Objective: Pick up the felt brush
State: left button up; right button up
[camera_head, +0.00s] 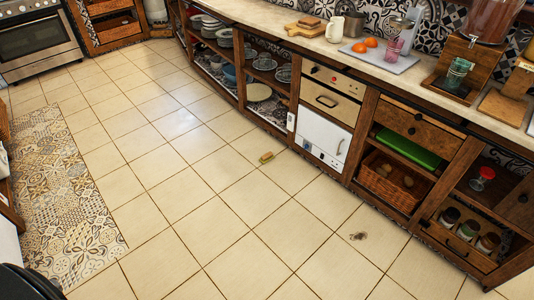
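A small yellowish block (266,157) with a darker reddish-brown edge lies on the tiled floor near the middle of the head view, in front of the lower shelving. It looks like the felt brush, but it is too small to be certain. Nothing touches it. Neither of my grippers shows in this view.
Open floor (190,200) surrounds the block. A dark smudge (358,236) is on the tiles. Wooden shelving with a white appliance (322,137) and a wicker basket (392,184) lines the right. A patterned mat (60,200) lies left; an oven (38,45) stands far left.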

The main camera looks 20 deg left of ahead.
aim_at(266, 158)
jog(key=i+j, duration=0.5)
jog(key=i+j+z, duration=0.15)
jog(key=i+j, duration=0.85)
jog(key=j, duration=0.25)
jog(key=l+z, duration=0.05)
